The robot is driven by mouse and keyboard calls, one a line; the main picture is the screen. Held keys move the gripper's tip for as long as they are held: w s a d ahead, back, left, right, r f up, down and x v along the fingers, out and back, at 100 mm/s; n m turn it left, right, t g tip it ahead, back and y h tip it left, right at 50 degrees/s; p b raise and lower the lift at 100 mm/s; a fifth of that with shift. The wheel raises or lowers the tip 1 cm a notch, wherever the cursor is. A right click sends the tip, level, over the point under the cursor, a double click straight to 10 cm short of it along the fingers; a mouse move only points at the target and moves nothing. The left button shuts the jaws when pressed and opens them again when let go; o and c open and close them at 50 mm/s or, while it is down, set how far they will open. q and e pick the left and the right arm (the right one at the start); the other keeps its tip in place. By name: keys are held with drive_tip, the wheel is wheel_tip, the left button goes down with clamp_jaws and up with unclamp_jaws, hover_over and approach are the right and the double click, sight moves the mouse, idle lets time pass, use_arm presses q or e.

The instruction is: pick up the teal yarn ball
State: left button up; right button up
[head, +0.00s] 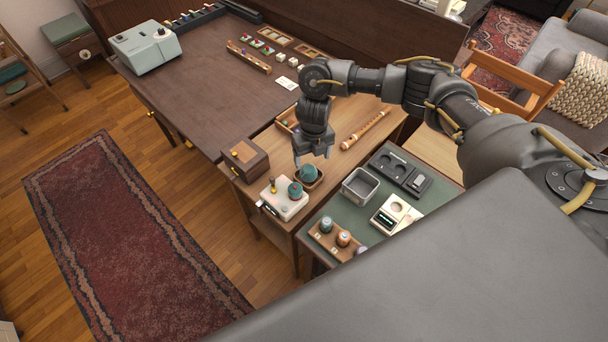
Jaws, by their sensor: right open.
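A teal ball (308,172), which looks like the yarn ball, sits in a small brown bowl (317,183) on the wooden side table (350,112). My right gripper (314,157) points down just above the ball and bowl, its fingers apart with nothing between them. The fingertips look close to the ball, but I cannot tell whether they touch it. A second round teal thing (295,190) with a reddish spot rests on a white device (285,205) just left and in front of the bowl. My left gripper is not in view.
A wooden box (245,158) stands left of the bowl. A wooden flute (365,130) lies to the right. A grey tin (360,187) and a rack of spools (322,240) stand on the green-topped table in front. The dark table (200,85) behind is mostly clear.

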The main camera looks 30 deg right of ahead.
sight(309, 169)
drive_tip(key=shift+w+a+f, duration=0.1)
drive_tip(key=shift+w+f, duration=0.05)
drive_tip(key=shift+f, duration=0.8)
drive_tip(key=shift+a, duration=0.1)
drive_tip(key=f, duration=0.1)
drive_tip(key=f+b, duration=0.1)
drive_tip(key=f, duration=0.3)
drive_tip(key=shift+w+f, duration=0.1)
drive_tip(key=shift+w, duration=0.15)
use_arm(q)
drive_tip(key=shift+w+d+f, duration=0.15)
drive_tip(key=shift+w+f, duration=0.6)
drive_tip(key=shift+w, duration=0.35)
use_arm(e)
drive_tip(key=shift+c, duration=0.2)
drive_tip(key=c, duration=1.1)
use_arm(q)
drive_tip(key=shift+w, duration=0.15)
use_arm(e)
drive_tip(key=shift+r, duration=0.2)
